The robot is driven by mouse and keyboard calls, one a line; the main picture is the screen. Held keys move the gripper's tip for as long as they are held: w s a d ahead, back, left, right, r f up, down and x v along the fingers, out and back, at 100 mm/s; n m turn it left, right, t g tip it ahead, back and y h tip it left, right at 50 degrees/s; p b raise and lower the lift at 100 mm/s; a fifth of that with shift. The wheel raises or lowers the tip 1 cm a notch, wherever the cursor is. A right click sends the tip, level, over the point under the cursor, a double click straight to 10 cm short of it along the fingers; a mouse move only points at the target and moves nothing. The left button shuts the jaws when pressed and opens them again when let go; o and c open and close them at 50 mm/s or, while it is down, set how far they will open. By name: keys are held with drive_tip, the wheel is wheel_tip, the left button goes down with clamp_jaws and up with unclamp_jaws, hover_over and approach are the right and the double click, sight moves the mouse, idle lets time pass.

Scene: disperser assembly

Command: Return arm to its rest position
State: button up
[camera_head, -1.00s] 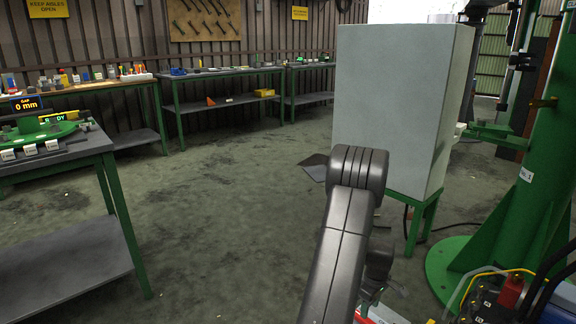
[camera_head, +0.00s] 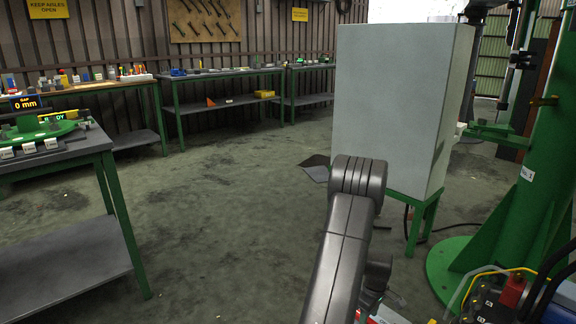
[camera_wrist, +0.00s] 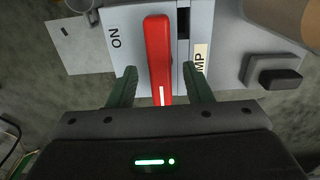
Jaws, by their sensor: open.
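My gripper (camera_wrist: 160,82) is open in the wrist view, with one green finger on each side of a red lever handle (camera_wrist: 158,45). The handle lies between the fingers, and I cannot tell whether they touch it. The handle is on a light grey panel (camera_wrist: 128,14) marked ON, beside a dark slot and a partly covered label. In the head view my dark arm rises from the bottom centre, and my gripper is not clearly visible there.
A tall grey cabinet (camera_head: 395,110) on a green stand is just beyond my arm. A green column (camera_head: 500,220) stands at right, and a workbench (camera_head: 75,150) with a green device at left. Open floor (camera_head: 220,220) lies between.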

wheel_tip(320, 180, down, 2)
drive_tip(key=shift+f, duration=0.1)
drive_tip(key=shift+r+m, duration=0.3)
drive_tip(key=shift+m, duration=0.6)
drive_tip(key=m, duration=0.3)
drive_tip(key=shift+m+b, duration=0.3)
drive_tip(key=shift+m, duration=0.1)
drive_tip(key=m, duration=0.4)
wheel_tip(320, 180, up, 14)
drive_tip(key=p, duration=0.4)
drive_tip(key=shift+f, duration=0.15)
